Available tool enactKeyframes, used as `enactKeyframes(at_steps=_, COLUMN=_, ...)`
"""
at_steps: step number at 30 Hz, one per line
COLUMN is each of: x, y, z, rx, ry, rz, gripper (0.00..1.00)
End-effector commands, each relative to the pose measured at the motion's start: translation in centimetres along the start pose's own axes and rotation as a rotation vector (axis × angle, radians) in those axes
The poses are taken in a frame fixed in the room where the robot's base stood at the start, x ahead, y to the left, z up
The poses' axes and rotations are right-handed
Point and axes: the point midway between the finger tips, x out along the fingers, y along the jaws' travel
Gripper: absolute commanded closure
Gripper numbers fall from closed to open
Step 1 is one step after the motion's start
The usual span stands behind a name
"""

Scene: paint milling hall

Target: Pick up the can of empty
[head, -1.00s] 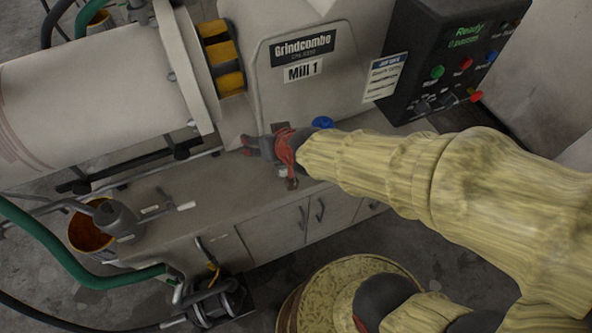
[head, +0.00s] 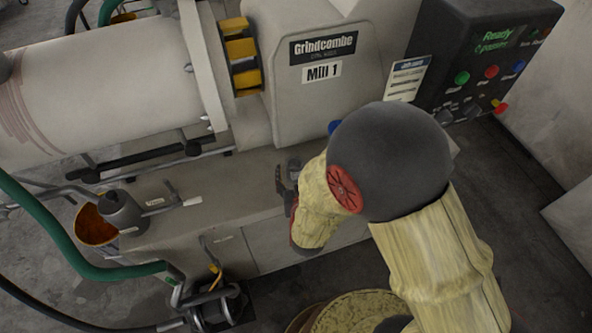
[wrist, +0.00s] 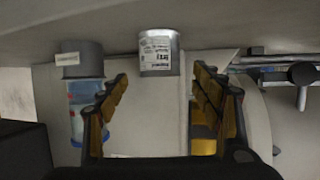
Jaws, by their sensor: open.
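A silvery can with a white printed label (wrist: 158,55) is in the wrist view, ahead of and between my fingertips. Its label is too small to read, so I cannot tell whether it is the can of empty. A grey container with a small pale label (wrist: 82,60) is to its left, with a blue item (wrist: 84,95) by it. My gripper (wrist: 160,78) is open, with nothing between its fingers. In the head view my gripper (head: 281,182) is over the bench, partly hidden by my arm. A grey round object (head: 294,168) shows beside it.
Mill 1 (head: 320,100) stands behind the bench (head: 190,207). A control box (head: 480,50) is at the right. A grey vessel (head: 122,212) and orange-lined bucket (head: 95,227) are at left, near a green hose (head: 75,258). A drum (head: 340,315) stands in front.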

Motion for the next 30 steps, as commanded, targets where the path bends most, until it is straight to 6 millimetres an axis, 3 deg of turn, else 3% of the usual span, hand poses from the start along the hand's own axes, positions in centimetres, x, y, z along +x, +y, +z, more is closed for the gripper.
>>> enactKeyframes(at_steps=12, x=4.9, y=0.0, z=0.2, rx=0.002, ry=0.002, rz=0.000, gripper=0.34)
enactKeyframes(at_steps=20, x=5.1, y=0.0, z=0.1, rx=0.001, ry=0.001, rz=-0.001, gripper=0.35)
enactKeyframes(at_steps=30, x=5.1, y=0.0, z=0.1, rx=0.001, ry=0.001, rz=-0.001, gripper=0.54)
